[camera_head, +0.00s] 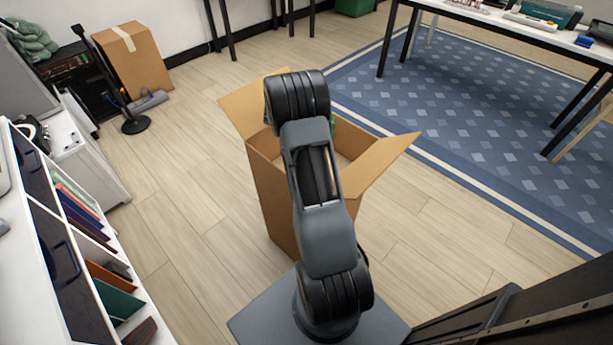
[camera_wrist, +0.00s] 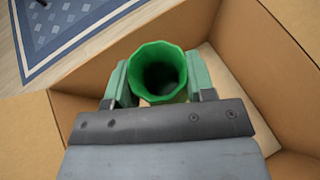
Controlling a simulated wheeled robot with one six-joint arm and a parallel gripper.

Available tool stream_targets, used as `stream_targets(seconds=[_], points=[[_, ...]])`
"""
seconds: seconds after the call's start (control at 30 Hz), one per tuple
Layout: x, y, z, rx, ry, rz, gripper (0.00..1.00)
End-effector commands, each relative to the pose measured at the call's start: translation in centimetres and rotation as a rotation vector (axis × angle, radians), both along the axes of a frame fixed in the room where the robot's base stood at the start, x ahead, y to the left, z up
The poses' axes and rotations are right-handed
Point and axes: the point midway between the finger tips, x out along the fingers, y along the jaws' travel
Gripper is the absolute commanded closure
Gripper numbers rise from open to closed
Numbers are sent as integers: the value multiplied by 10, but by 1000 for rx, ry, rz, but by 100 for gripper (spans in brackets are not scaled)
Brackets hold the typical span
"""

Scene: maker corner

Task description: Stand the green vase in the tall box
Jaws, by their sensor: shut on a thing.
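The green vase (camera_wrist: 152,58) is between the two fingers of my gripper (camera_wrist: 160,82) in the wrist view, with its round open mouth facing the camera. My gripper is shut on it. Around and below them are the cardboard walls of the tall box (camera_wrist: 270,45), so the vase is over or within the box opening. How deep the vase's lower end reaches is hidden. In the head view the tall box (camera_head: 269,200) stands open on the floor with flaps spread, and my arm covers much of its opening. Only a sliver of green shows there beside my arm.
A closed cardboard box (camera_head: 135,62) stands by the far wall, near a black stand (camera_head: 134,124). A white shelf unit (camera_head: 110,290) is at the left. A blue rug (camera_head: 450,110) lies under a white table (camera_head: 500,22) at the right. Bare floor surrounds the tall box.

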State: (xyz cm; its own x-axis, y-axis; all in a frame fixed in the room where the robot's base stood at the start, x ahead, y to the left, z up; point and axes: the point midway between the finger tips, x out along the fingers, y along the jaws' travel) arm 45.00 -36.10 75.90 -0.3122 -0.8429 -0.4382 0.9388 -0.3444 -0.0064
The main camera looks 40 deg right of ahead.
Motion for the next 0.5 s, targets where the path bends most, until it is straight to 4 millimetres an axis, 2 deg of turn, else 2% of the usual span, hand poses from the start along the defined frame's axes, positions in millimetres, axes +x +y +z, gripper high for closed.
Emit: stream_targets(seconds=[0.07, 0.2, 0.3, 0.5], points=[[-1, -3, 2, -6, -10, -21, 86], [-4, 6, 28, -14, -27, -14, 86], [-17, 22, 41, -11, -13, 11, 86], [-51, 52, 48, -4, 4, 42, 86]])
